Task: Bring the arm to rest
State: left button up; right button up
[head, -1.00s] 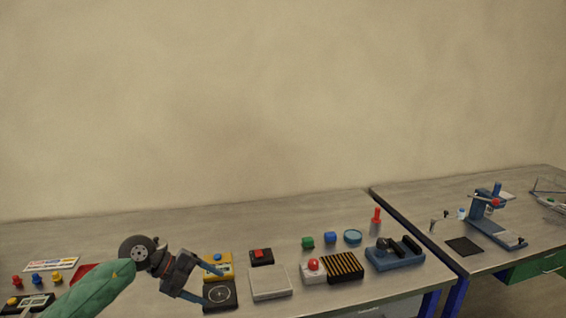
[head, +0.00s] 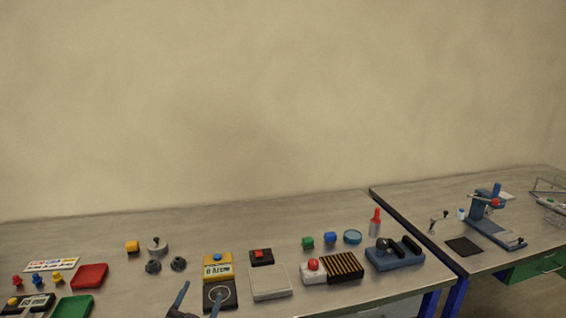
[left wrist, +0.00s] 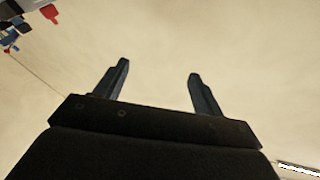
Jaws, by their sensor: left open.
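My left gripper (head: 198,300) shows at the bottom edge of the head view, in front of the black plate with a ring mark (head: 220,294). Only its two dark fingers and a bit of its body are in the picture. The fingers are spread. In the left wrist view the gripper (left wrist: 157,92) is open with nothing between its fingers, and mostly plain pale surface lies beyond them. My right gripper is in neither view.
The bench holds a yellow box with a blue button (head: 217,266), a pale square plate (head: 269,282), a striped block (head: 343,267), a blue fixture (head: 395,254), red (head: 90,276) and green (head: 73,306) trays. A second bench with a blue press (head: 490,215) stands right.

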pick_arm(q)
jog(key=s+a+f+n+g+y, duration=0.45)
jog(key=s+f, duration=0.25)
jog(key=f, duration=0.3)
jog(key=s+d+f+g+h, duration=0.1)
jog(key=s+d+f+g, duration=0.1)
jog(key=s+f+g, duration=0.75)
jog(key=s+d+f+g+h, duration=0.1)
jog(key=s+f+g, duration=0.25)
jog(key=s, duration=1.05)
jog(key=s+d+f, duration=0.1)
jog(key=d+f, duration=0.1)
jog(key=f, duration=1.5)
jog(key=s+d+f+g, duration=0.1)
jog(key=s+d+f, duration=0.1)
jog(key=f, duration=1.5)
jog(key=shift+d, duration=0.3)
jog(key=shift+d+n, duration=0.1)
jog(key=shift+n, duration=0.15)
